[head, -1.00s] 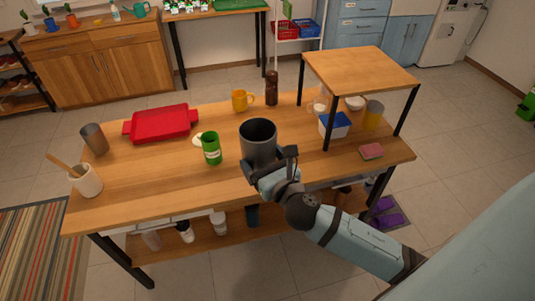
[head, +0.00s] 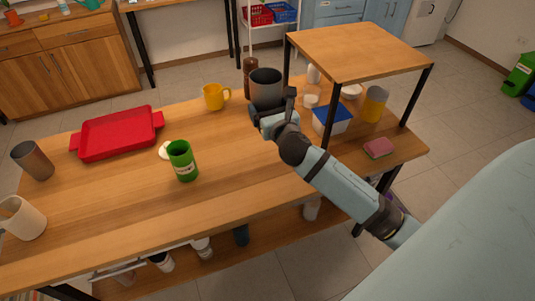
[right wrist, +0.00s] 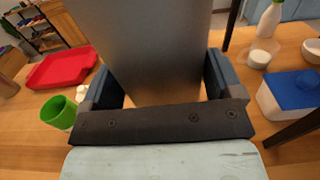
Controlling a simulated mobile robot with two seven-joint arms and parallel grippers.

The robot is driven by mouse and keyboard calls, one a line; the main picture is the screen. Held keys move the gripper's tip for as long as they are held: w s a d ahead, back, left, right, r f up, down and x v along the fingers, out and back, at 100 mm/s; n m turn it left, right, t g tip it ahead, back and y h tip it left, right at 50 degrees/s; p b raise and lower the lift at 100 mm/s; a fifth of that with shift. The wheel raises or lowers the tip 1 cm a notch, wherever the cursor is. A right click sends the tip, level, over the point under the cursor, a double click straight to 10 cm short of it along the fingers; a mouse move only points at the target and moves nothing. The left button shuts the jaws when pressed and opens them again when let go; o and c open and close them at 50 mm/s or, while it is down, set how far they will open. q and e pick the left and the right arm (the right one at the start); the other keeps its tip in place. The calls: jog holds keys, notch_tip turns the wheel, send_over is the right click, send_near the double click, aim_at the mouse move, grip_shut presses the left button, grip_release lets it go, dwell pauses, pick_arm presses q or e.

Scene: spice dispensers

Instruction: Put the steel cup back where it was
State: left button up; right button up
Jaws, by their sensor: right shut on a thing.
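The steel cup (head: 265,84) is a grey, open-topped cylinder, upright at the back of the wooden table, left of the small raised shelf. My right gripper (head: 269,112) is shut on its lower part, with one finger on each side. In the right wrist view the cup (right wrist: 150,45) fills the top middle between the fingers (right wrist: 162,88). I cannot tell whether its base touches the table. Another metallic, brownish cup (head: 33,160) stands at the table's left end. My left gripper is not in view.
A yellow mug (head: 214,97) and a brown bottle (head: 250,78) stand close to the held cup. The raised shelf (head: 358,55) has a blue-lidded box (head: 332,121) under it. A green cup (head: 182,161) and red tray (head: 117,134) are left. The table's front middle is clear.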

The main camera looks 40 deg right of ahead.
notch_tip(320, 180, down, 14)
jog(key=b, duration=0.4)
jog(key=shift+r, duration=0.25)
notch_tip(320, 180, down, 3)
jog(key=shift+f+b, duration=0.2)
jog(key=shift+b, duration=0.65)
jog(key=shift+f, duration=0.1)
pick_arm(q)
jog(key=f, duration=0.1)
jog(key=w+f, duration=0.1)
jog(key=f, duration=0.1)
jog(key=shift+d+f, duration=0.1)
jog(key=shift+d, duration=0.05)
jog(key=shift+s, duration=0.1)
